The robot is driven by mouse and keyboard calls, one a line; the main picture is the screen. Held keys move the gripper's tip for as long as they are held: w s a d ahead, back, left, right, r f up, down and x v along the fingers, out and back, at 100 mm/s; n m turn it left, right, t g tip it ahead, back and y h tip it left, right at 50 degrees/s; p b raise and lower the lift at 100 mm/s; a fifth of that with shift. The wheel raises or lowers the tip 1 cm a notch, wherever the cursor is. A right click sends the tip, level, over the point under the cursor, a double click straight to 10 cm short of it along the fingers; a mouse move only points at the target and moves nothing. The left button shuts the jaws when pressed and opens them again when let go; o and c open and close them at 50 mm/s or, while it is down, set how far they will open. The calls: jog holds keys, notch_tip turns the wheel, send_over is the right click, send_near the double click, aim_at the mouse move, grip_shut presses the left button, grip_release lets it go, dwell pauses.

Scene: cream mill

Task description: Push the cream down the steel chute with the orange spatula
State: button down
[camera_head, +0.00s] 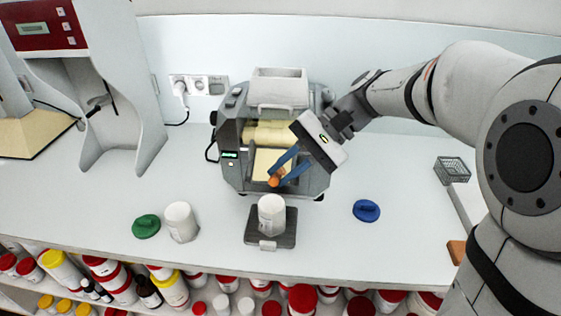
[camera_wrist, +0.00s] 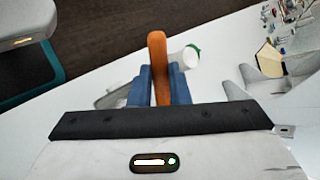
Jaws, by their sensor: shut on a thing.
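My gripper (camera_head: 277,177) has its blue fingers shut on the orange spatula (camera_head: 273,182), in front of the mill. In the wrist view the spatula (camera_wrist: 157,55) stands out between the fingers. The grey mill (camera_head: 229,165) has cream-coated rollers (camera_head: 270,133). Below them the chute (camera_head: 263,160) carries a pale layer that looks like cream, and the spatula tip is over or at its lower right part. I cannot tell whether it touches. The fingers hide part of the chute. A white jar (camera_head: 271,217) stands upright below it on a dark platform (camera_head: 286,240).
Left of the platform stand another white jar (camera_head: 180,223) and a green lid (camera_head: 146,226). A blue lid (camera_head: 366,210) lies to the right. A wire basket (camera_head: 452,170) is at far right. A shelf of red- and yellow-lidded containers runs below the front edge. The counter right of the mill is mostly clear.

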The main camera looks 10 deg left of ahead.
jog(key=shift+s+p, duration=0.3)
jog(key=shift+p, duration=0.25)
jog(key=w+p, duration=0.1)
jog(key=w+r+p, duration=0.1)
jog(key=w, duration=0.1)
jog(key=shift+w+r, duration=0.1)
jog(key=shift+w, duration=0.15)
dwell(0.7)
jog(key=shift+r, duration=0.1)
jog(key=shift+s+r+p, duration=0.4)
jog(key=shift+r+p, duration=0.3)
jog(key=shift+r, duration=0.2)
jog(key=shift+s+r+p, duration=0.45)
jog(key=shift+r+p, duration=0.25)
jog(key=shift+r, duration=0.15)
jog(key=shift+s+r+p, duration=0.4)
jog(key=shift+r+p, duration=0.3)
jog(key=shift+r, duration=0.2)
jog(key=shift+r, duration=0.1)
